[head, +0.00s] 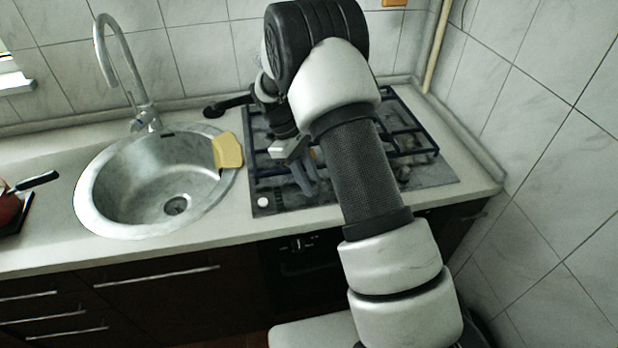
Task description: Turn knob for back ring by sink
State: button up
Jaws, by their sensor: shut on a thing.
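The gas hob (430,176) is set in the counter to the right of the sink (128,182). My gripper (306,188) points down at the hob's front left part, with its grey fingers close together. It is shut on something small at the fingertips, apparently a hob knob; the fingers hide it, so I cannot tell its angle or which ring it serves. The dark pan grate (415,130) shows on the right. My arm and wrist cover much of the hob's middle, and the back ring by the sink is mostly hidden.
A yellow cloth (227,151) lies over the sink's right rim. A tall tap (122,70) stands behind the basin. A black handle-like thing (224,107) lies left of the hob's back. Tiled walls close off the back and right.

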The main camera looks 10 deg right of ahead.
jog(key=shift+m, duration=0.5)
jog(key=shift+g, duration=0.3)
jog(key=o, duration=1.1)
jog(key=shift+c, duration=0.2)
jog(key=p+v, duration=0.1)
jog(key=v, duration=1.6)
jog(key=shift+r, duration=0.3)
jog(key=shift+d, duration=0.2)
